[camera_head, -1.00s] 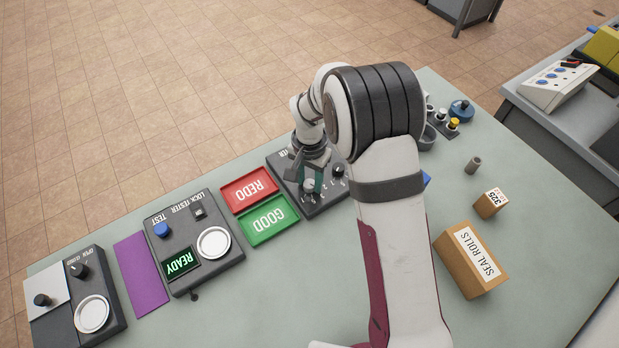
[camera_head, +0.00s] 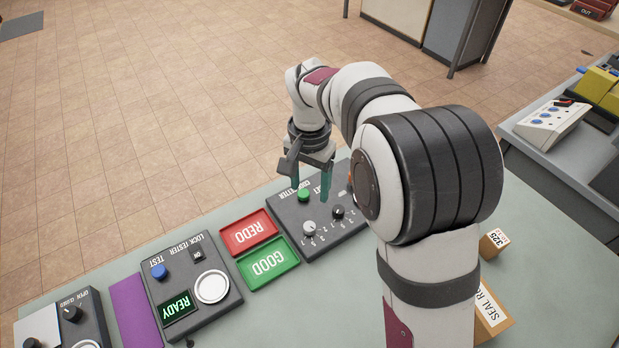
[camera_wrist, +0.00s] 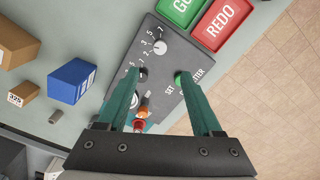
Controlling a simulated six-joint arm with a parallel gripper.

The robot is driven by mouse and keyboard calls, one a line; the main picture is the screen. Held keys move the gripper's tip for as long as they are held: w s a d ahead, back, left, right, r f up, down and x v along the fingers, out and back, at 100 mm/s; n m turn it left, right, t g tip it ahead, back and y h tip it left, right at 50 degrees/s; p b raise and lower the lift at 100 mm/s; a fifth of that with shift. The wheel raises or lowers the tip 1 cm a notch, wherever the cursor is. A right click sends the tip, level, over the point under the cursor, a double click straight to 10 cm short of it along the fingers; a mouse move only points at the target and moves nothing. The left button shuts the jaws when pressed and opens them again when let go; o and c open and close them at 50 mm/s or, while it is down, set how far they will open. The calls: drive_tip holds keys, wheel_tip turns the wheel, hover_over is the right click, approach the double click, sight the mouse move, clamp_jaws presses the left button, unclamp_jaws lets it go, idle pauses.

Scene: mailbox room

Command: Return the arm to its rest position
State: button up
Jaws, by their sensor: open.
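My gripper (camera_head: 310,180) is open and empty, with two green fingers pointing down. It hangs above the dark control box with knobs (camera_head: 318,224), apart from it. In the wrist view the open fingers of my gripper (camera_wrist: 165,85) frame part of that box (camera_wrist: 158,62), with a white knob, a black knob, a green button and an orange and red part showing. My arm rises from the bench at the right of the head view and hides part of the bench.
A red REDO tray (camera_head: 248,232) and a green GOOD tray (camera_head: 268,263) lie left of the box. The lock tester (camera_head: 193,287) reads READY. A purple mat (camera_head: 135,310) lies further left. A blue box (camera_wrist: 72,80) shows in the wrist view.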

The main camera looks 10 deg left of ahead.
drive_tip(key=shift+r, duration=0.9)
